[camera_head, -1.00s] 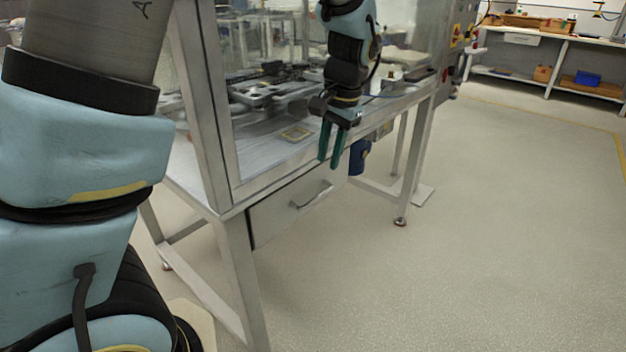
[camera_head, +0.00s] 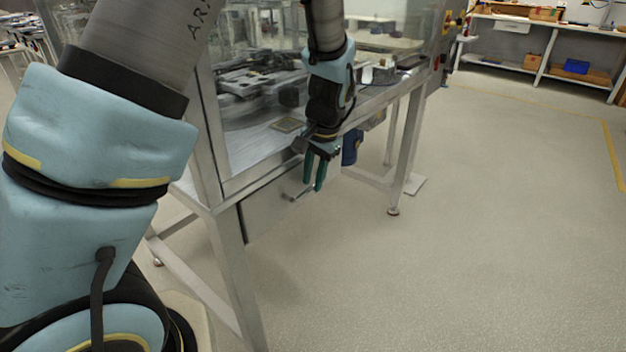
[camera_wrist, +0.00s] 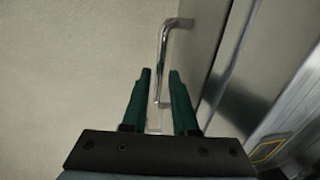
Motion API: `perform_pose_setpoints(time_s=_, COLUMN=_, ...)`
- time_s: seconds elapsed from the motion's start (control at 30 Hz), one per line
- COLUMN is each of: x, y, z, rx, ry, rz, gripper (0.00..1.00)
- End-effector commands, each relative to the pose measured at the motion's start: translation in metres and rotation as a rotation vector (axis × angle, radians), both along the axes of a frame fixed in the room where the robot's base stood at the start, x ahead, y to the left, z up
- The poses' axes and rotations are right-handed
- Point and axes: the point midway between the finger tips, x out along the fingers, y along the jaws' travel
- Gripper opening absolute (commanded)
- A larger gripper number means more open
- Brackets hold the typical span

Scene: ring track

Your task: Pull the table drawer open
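The table drawer (camera_head: 262,211) is a grey metal front under the tabletop in the head view, and it looks closed. Its bar handle (camera_head: 293,196) is partly hidden behind my fingers. My gripper (camera_head: 313,188) hangs fingers down in front of the drawer, close to the handle. In the wrist view the handle (camera_wrist: 164,62) is a shiny bent bar running from above the fingertips down between the two green fingers. There my gripper (camera_wrist: 160,72) is open, with a gap between the fingertips. I cannot tell whether a finger touches the bar.
The metal-framed table (camera_head: 230,255) has glass panels and equipment on top. A blue cylindrical object (camera_head: 351,147) hangs beneath it, right of the drawer. The floor (camera_head: 440,260) in front is clear. A shelf bench (camera_head: 545,50) stands far back right.

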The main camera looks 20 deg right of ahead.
Motion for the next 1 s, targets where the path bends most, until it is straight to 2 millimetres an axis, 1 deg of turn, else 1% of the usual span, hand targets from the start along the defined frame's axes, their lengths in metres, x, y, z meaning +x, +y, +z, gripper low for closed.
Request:
perform_pose_setpoints(time_s=0.1, x=0.0004, y=0.0006, z=-0.0046, rx=0.001, ry=0.000, rz=0.000, gripper=0.27)
perform_pose_setpoints(time_s=0.37, x=0.0006, y=0.0004, z=-0.0050, rx=0.000, ry=0.000, rz=0.000, gripper=0.26)
perform_pose_setpoints(time_s=0.6, x=0.0005, y=0.0004, z=-0.0048, rx=0.000, ry=0.000, rz=0.000, gripper=0.00)
perform_pose_setpoints(time_s=1.0, x=0.0005, y=0.0004, z=-0.0047, rx=0.000, ry=0.000, rz=0.000, gripper=0.00)
